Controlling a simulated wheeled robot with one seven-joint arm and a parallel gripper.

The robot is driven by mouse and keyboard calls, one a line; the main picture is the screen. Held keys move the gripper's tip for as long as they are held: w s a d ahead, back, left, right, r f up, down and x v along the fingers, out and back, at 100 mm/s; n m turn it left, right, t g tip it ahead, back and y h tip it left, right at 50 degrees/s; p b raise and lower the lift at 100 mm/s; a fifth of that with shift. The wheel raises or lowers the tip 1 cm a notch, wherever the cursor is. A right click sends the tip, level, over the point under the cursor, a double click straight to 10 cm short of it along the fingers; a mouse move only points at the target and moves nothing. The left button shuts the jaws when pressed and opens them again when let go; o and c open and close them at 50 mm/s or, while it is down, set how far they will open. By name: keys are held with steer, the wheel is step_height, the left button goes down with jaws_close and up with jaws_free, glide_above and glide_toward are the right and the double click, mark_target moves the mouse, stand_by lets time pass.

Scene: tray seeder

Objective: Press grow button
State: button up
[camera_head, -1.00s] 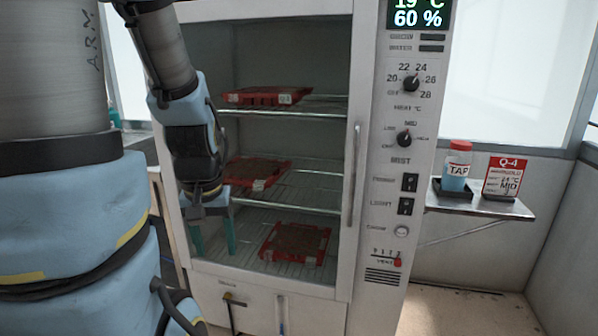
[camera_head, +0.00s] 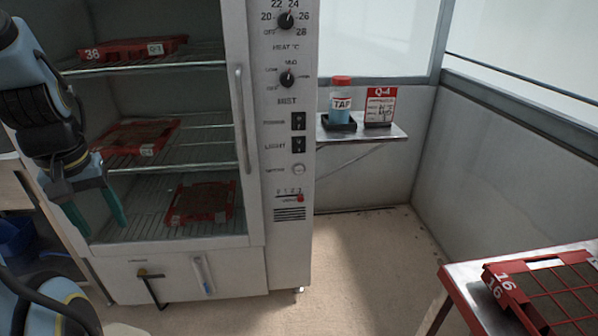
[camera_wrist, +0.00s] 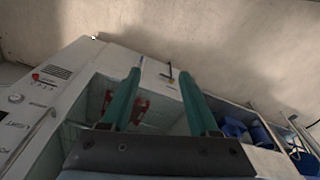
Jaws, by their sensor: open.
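The white cabinet's control panel (camera_head: 288,120) faces me right of the glass door. A round pale button (camera_head: 299,169) sits below the light switch (camera_head: 298,145); its small label is too blurred to read surely. It also shows at the left edge of the wrist view (camera_wrist: 16,98). My gripper (camera_head: 97,218) has two teal fingers, open and empty, in front of the cabinet's lower left side. It is well left of the panel and apart from the button. The open fingers also show in the wrist view (camera_wrist: 160,75).
Red trays (camera_head: 200,203) stand on the cabinet shelves. A door handle (camera_head: 243,120) stands out beside the panel. A small wall shelf (camera_head: 375,135) holds a TAP bottle (camera_head: 341,104) and a Q-4 card (camera_head: 380,106). A red-edged table (camera_head: 462,285) is at lower right. Floor before the panel is clear.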

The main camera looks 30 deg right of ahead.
steer(key=shift+c, duration=0.2)
jaws_close()
stand_by(1.5)
